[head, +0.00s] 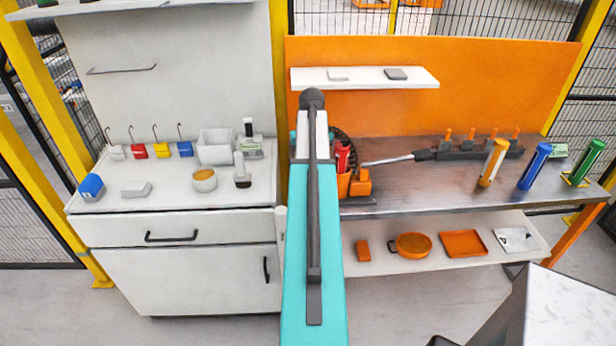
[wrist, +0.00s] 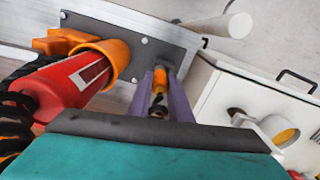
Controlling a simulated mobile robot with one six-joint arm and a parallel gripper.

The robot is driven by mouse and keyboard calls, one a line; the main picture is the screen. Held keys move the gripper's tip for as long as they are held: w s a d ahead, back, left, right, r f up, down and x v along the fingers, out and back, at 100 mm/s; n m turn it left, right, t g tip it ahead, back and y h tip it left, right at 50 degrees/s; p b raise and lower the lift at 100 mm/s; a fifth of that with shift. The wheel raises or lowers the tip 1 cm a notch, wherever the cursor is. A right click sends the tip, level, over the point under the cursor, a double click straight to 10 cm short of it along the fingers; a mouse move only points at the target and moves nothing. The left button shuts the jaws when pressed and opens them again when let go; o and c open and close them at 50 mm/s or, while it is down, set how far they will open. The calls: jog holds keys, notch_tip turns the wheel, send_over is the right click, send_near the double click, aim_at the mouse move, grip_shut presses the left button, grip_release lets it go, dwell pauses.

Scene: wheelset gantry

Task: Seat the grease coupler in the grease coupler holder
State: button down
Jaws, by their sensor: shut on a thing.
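My gripper (wrist: 161,100) shows in the wrist view as two purple-grey fingers closed on a small orange and dark piece, which I take as the grease coupler (wrist: 160,79). The coupler is partly hidden between the fingers. It is over or at the grey bolted plate (wrist: 118,40); I cannot tell whether it touches. No part is clearly recognisable as the coupler holder. In the head view my teal arm hides the gripper and coupler.
A red cylinder (wrist: 68,88) sits in an orange cup (wrist: 115,58) left of my fingers, with a black coiled hose (wrist: 14,108) beside it. A white cabinet (head: 180,275) stands left; the orange-backed bench (head: 430,192) carries several coloured tubes on the right.

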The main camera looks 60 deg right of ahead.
jog(key=f+b, duration=0.1)
jog(key=w+f+b, duration=0.1)
jog(key=shift+w+d+f, duration=0.1)
jog(key=shift+d+f, duration=0.05)
jog(key=shift+f, duration=0.15)
jog(key=shift+a+f+b, duration=0.25)
jog(key=shift+f+b, duration=0.15)
jog(key=shift+w+d+f, duration=0.1)
jog(key=shift+d+f, duration=0.2)
jog(key=shift+f, duration=0.05)
jog(key=shift+a+r, duration=0.1)
jog(key=shift+r, duration=0.1)
jog(key=c, duration=1.6)
grip_release()
jog(key=shift+r, duration=0.1)
